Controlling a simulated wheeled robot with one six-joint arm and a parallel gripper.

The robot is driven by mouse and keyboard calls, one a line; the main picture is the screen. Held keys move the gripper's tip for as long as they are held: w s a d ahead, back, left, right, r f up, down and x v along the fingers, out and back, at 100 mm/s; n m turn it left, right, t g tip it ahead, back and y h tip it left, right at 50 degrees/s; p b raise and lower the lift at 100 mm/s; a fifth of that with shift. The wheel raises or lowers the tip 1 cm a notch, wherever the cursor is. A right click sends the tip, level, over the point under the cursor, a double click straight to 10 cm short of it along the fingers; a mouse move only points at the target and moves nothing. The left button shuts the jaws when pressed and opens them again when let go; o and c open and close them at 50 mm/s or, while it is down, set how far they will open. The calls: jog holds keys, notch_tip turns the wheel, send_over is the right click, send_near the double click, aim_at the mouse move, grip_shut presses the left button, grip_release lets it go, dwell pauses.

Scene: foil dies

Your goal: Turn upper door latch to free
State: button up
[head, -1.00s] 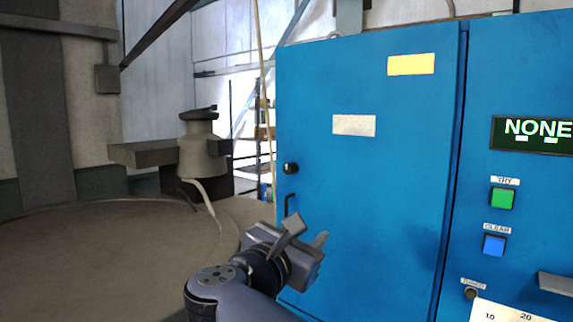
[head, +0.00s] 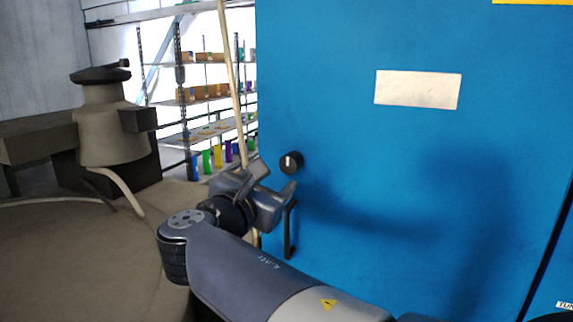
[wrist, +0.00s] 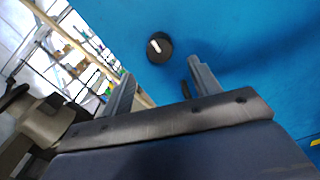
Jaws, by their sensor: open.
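The upper door latch (head: 291,162) is a small round black knob with a white mark, near the left edge of the blue cabinet door (head: 400,160). In the wrist view the latch (wrist: 159,48) lies beyond the fingertips, and its white mark is tilted. My gripper (head: 277,178) is open and empty, just below and left of the latch in the head view. In the wrist view my gripper (wrist: 160,80) shows its two fingers apart, with the latch above the gap between them. I see no contact with the latch.
A black door handle (head: 290,230) is below the latch, partly behind my gripper. A pale label (head: 417,89) is on the door. Shelves with coloured items (head: 215,95) and a grey machine (head: 110,130) stand to the left.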

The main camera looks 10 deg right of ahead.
aim_at(288, 165)
jog(key=p+x, duration=0.2)
jog(key=x, duration=0.6)
jog(key=shift+w+d, duration=0.15)
jog(key=shift+w, duration=0.1)
jog(key=c, duration=1)
